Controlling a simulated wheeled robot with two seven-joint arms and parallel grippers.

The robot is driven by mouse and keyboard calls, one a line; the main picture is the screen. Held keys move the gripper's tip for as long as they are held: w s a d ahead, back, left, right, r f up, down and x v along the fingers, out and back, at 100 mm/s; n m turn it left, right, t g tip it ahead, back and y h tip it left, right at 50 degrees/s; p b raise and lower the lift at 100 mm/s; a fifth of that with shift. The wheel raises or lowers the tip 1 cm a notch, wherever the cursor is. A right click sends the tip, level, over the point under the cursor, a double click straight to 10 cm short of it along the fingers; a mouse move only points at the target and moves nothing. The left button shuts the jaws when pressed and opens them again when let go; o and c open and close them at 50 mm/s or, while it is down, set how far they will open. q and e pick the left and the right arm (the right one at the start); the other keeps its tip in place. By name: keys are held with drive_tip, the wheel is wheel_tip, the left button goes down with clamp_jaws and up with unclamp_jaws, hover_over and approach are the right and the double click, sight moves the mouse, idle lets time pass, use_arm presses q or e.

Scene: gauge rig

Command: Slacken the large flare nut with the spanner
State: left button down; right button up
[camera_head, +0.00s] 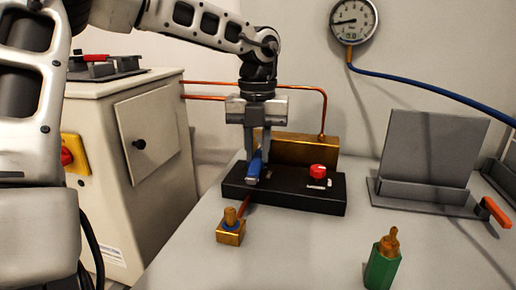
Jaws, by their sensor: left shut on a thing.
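My left gripper (257,150) reaches down from above over the black base (312,203) on the table. I cannot tell whether this handle is the spanner's. A brass block fitting (231,236) with an upright brass stem and a blue ring stands in front of the base, with a short copper pipe behind it. I cannot make out which part is the large flare nut. My right gripper is not in view.
A red knob (318,171) sits on the base, with a brass block (300,150) behind. A green brass-topped object (383,264) stands at front. A grey stand (430,160) is right, near an orange handle (496,211). A cabinet (130,150) stands left.

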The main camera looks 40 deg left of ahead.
use_arm(q)
drive_tip(key=shift+r+p, duration=1.65)
drive_tip(key=shift+r, duration=0.6)
